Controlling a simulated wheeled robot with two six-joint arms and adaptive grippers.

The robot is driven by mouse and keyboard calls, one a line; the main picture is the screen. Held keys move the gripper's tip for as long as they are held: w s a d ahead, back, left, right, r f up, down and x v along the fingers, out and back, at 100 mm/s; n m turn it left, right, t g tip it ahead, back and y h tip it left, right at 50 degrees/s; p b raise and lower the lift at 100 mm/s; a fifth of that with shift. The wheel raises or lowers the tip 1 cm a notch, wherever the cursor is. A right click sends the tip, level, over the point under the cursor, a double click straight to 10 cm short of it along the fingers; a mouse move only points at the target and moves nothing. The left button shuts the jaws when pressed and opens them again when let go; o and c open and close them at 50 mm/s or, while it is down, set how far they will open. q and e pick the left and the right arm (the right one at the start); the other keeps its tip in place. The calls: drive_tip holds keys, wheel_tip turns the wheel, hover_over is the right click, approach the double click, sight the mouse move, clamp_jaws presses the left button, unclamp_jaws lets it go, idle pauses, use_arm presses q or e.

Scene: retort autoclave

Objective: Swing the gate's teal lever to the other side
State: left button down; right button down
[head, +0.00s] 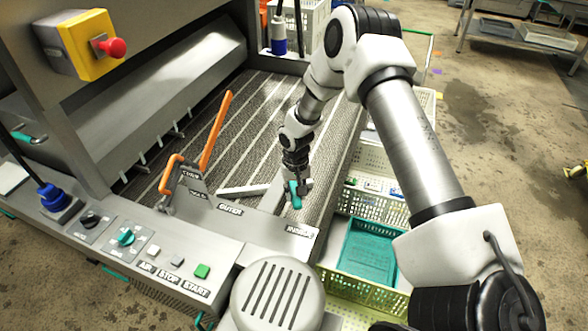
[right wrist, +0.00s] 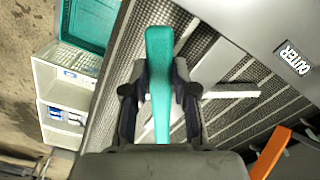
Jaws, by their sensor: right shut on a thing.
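The teal lever (head: 295,196) stands on the gate's grey rail, at the end near the right-hand label and to the right of the "OUTER" label (head: 230,209). My right gripper (head: 297,186) is above the rail with its fingers on the lever. In the right wrist view the lever (right wrist: 159,80) runs between the two dark fingers, and the gripper (right wrist: 159,95) is shut on it. The "OUTER" label (right wrist: 293,57) shows at the upper right there. The lever's pivot is hidden. My left gripper is not in view.
Orange handles (head: 216,130) rise from the rail's left part. A control panel with a green start button (head: 202,271) is in front. A teal tray (head: 368,250) and cream crates (head: 375,204) stand to the right. A striped conveyor mat (head: 262,110) lies behind.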

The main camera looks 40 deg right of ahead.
drive_tip(key=shift+s+f, duration=0.15)
drive_tip(key=shift+s, duration=0.05)
drive_tip(key=c, duration=1)
unclamp_jaws()
drive_tip(key=shift+o, duration=0.4)
drive_tip(key=shift+d, duration=0.15)
wheel_tip(320, 180, up, 12)
